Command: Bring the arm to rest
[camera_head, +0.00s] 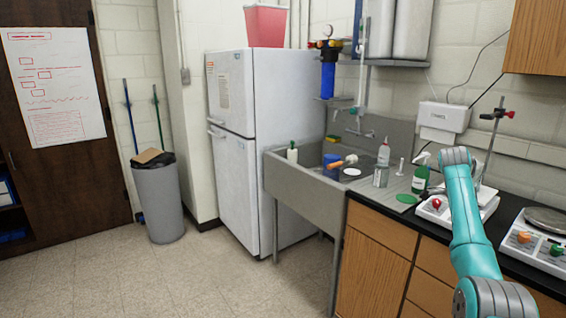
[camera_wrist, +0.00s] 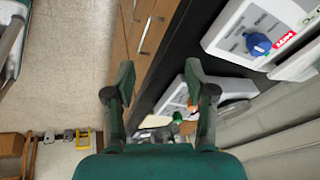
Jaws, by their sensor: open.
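My arm shows in teal and grey at the right of the head view, bent upward in front of the black counter. The gripper itself is not clear in the head view. In the wrist view my gripper (camera_wrist: 159,90) is open, its two dark green fingers well apart. Nothing sits between the fingers, and the edge of the black counter (camera_wrist: 170,72) and the wooden cabinet fronts show beyond them.
The counter (camera_head: 389,213) holds white hotplates, one with a red knob (camera_head: 436,203), and a green bottle (camera_head: 421,174). A grey sink (camera_head: 303,181) and white fridge (camera_head: 230,166) stand further left. A grey bin (camera_head: 159,202) stands by the wall. The floor in front is clear.

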